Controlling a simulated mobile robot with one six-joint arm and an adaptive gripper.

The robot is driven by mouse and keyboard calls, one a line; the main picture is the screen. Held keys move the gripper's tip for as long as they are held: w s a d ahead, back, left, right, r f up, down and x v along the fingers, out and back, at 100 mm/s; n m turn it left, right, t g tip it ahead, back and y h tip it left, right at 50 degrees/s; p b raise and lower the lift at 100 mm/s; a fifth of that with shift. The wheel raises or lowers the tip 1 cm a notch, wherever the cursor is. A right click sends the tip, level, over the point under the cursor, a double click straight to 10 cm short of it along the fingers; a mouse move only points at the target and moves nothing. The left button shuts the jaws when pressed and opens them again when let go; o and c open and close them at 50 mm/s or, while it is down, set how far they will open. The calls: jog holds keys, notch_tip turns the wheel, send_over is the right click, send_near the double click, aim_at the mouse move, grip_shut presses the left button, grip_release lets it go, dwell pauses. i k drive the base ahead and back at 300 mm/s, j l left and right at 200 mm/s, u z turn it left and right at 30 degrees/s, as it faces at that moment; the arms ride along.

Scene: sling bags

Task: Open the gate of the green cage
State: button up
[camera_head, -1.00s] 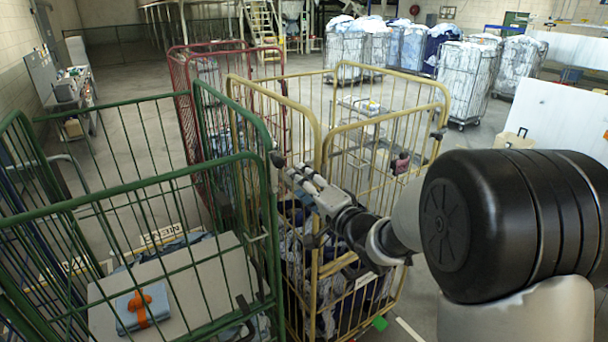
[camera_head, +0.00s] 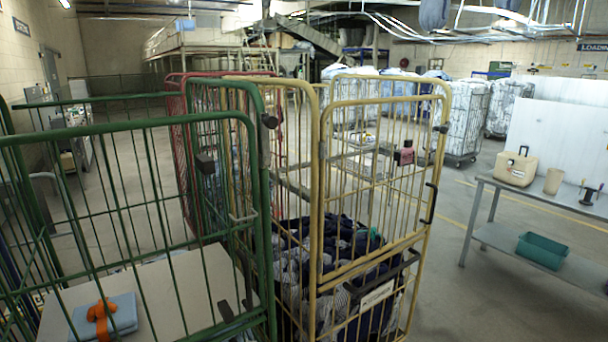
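The green cage (camera_head: 262,190) stands at the left, close to me. Its front barred gate panel (camera_head: 127,123) spans the near side and meets the right corner post, with no clear gap there. A small metal loop (camera_head: 243,217) and a black fitting (camera_head: 226,311) sit near that right edge. Inside is a pale shelf (camera_head: 180,285) bearing a folded blue cloth (camera_head: 118,316) with an orange item (camera_head: 101,318) on it. The cage's lower part is cut off by the picture's bottom edge. My gripper and arm are out of view.
A yellow cage (camera_head: 320,190) full of dark and striped laundry stands tight against the green cage's right. A red cage (camera_head: 178,130) is behind. A grey table (camera_head: 545,204) with a beige box (camera_head: 515,169) stands right. Floor between yellow cage and table is free.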

aim_at(205, 165)
jog(key=u, duration=1.4)
jog(key=i+j+z, duration=0.2)
jog(key=j+z, duration=0.15)
